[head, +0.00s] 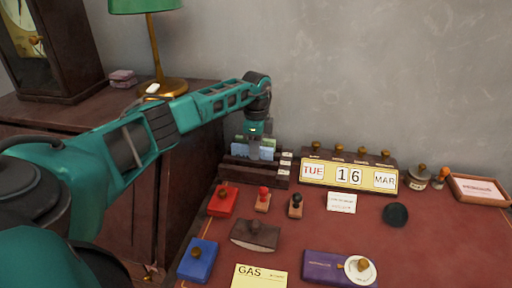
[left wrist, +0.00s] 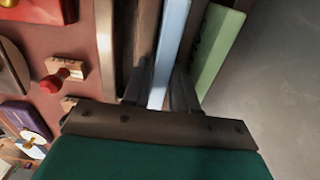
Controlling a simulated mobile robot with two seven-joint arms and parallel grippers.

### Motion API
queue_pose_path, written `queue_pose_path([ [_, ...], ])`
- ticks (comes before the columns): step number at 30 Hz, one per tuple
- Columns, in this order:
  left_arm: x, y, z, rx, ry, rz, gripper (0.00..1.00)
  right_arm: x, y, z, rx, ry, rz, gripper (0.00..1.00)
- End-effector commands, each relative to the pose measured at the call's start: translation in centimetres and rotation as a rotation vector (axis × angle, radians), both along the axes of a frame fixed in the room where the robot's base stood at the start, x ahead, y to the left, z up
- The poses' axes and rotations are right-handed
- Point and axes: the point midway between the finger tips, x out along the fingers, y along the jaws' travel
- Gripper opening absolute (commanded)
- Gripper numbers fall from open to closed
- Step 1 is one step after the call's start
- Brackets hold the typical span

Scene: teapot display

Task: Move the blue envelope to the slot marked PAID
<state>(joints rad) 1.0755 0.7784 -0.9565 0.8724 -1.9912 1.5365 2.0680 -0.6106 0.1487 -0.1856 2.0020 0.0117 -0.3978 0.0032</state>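The blue envelope (head: 267,150) stands upright in a dark stepped letter rack (head: 240,174) at the back left of the desk. My left gripper (head: 257,134) reaches down over it from above. In the left wrist view the blue envelope (left wrist: 171,35) runs between the two dark fingers (left wrist: 163,92), which look closed against its sides. A green envelope (left wrist: 217,50) stands beside it, to the right. Small white labels (head: 286,154) sit at the rack's right end; their words are too small to read. My right gripper is not in view.
A date block (head: 348,174) stands right of the rack. Stamps (head: 263,199), a red box (head: 223,199), a brown blotter (head: 255,234), a blue box (head: 197,260) and a yellow GAS paper (head: 259,276) lie in front. The wall is close behind.

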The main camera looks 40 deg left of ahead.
Motion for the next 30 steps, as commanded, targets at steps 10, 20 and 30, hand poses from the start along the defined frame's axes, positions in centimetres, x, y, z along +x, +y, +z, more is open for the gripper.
queue_pose_path([
  [10, 0.0, 0.0, 0.4, 0.000, 0.000, 0.000, 0.32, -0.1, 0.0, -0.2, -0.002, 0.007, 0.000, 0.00],
  [20, 0.1, 0.1, 6.5, 0.001, -0.004, 0.000, 0.32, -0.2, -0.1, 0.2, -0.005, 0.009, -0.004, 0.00],
  [30, 0.1, 0.0, 11.8, 0.000, -0.001, 0.001, 0.32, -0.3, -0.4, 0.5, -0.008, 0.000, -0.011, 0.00],
])
